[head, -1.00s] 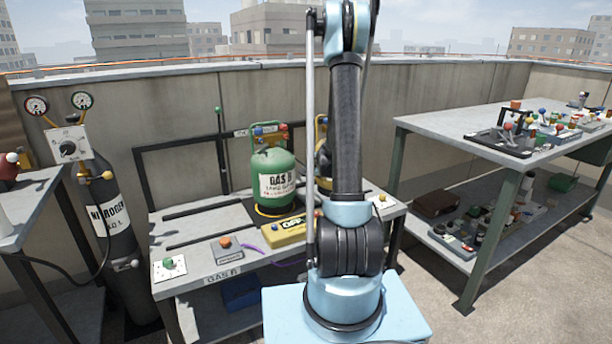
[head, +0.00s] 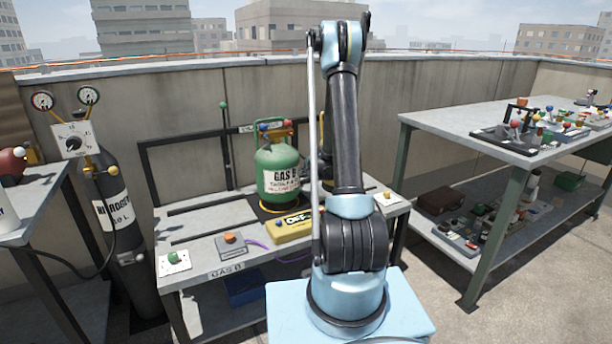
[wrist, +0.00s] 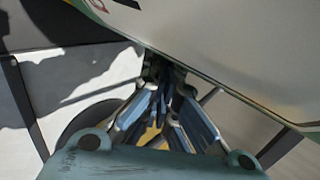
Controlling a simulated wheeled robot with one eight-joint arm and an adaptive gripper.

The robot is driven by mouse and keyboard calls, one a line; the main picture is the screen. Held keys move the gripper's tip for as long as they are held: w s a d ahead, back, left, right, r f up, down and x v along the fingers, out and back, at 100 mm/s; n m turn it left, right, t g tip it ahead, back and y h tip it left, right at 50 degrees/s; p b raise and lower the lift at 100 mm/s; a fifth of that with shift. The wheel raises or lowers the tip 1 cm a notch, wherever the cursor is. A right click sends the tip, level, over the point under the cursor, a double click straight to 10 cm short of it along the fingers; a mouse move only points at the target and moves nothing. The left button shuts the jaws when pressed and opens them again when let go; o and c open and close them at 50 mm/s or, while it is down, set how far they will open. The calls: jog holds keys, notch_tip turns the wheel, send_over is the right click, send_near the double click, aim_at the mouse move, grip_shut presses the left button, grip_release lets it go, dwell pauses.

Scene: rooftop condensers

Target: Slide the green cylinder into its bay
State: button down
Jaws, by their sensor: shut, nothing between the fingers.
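In the wrist view a large pale label with a green edge (wrist: 235,45), apparently the cylinder's, fills the upper right. My gripper (wrist: 162,72) is shut and empty, its tips close to the lower edge of that label; contact cannot be told. In the head view my gripper is hidden.
A dark nitrogen bottle (head: 118,225) with gauges stands left of the bench. A black frame (head: 190,142) and a green-tipped rod (head: 225,145) rise behind it. Small knob boxes (head: 231,243) line the bench's front. A cluttered shelf table (head: 455,135) stands right.

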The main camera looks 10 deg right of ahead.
jog(key=shift+w+a+f, duration=1.1)
jog(key=shift+a, duration=0.05)
jog(key=shift+s+a, duration=0.1)
jog(key=shift+a, duration=0.05)
jog(key=shift+s+a, duration=0.6)
jog(key=shift+a, duration=0.25)
jog(key=shift+s+a, duration=0.55)
jog(key=shift+a, duration=0.25)
jog(key=shift+s+a, duration=0.1)
